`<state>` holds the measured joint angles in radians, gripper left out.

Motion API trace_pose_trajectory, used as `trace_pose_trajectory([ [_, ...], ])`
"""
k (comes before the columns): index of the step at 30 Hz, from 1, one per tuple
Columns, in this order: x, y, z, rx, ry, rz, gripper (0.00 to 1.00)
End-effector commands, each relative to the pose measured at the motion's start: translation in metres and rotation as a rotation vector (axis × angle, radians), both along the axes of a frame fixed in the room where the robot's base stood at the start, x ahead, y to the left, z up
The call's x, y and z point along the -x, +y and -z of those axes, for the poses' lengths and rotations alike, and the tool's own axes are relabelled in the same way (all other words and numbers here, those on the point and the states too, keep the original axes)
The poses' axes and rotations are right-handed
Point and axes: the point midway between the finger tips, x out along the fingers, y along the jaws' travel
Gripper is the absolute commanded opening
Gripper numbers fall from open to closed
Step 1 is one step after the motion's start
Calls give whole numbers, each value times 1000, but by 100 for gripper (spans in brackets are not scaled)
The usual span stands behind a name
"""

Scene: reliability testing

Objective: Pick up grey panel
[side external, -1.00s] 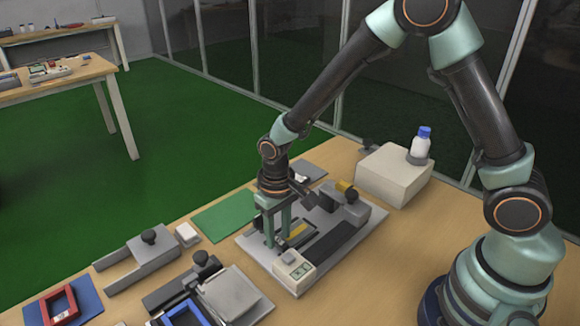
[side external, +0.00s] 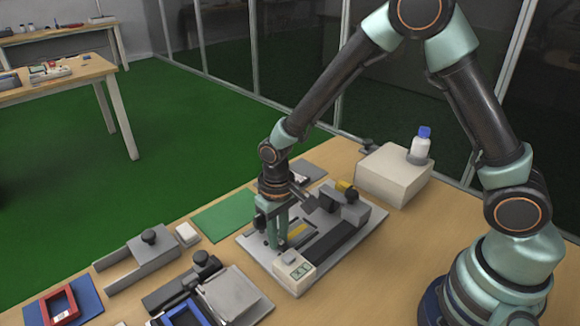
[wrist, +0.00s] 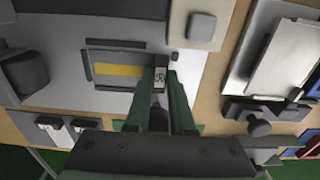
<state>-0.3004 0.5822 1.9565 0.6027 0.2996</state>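My gripper (side external: 277,246) points straight down over a grey test fixture (side external: 372,222). Its two fingers stand close together with a narrow gap. In the wrist view the fingertips (wrist: 161,75) flank a small upright grey-and-white piece with a dark mark (wrist: 161,73), at the right end of a dark frame holding a yellow strip (wrist: 118,70). This piece may be the grey panel. I cannot tell whether both fingers press on it.
A dark block with a knob (side external: 349,205) is behind right. A green mat (side external: 228,214) lies left. A white box with a blue-capped bottle (side external: 421,142) stands at the back right.

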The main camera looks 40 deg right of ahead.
Motion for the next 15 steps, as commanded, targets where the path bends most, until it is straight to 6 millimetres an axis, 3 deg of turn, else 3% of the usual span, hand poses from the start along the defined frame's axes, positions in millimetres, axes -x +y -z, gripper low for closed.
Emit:
trace_pose_trajectory([
  [15,0,0,-18,0,-1,0,0],
])
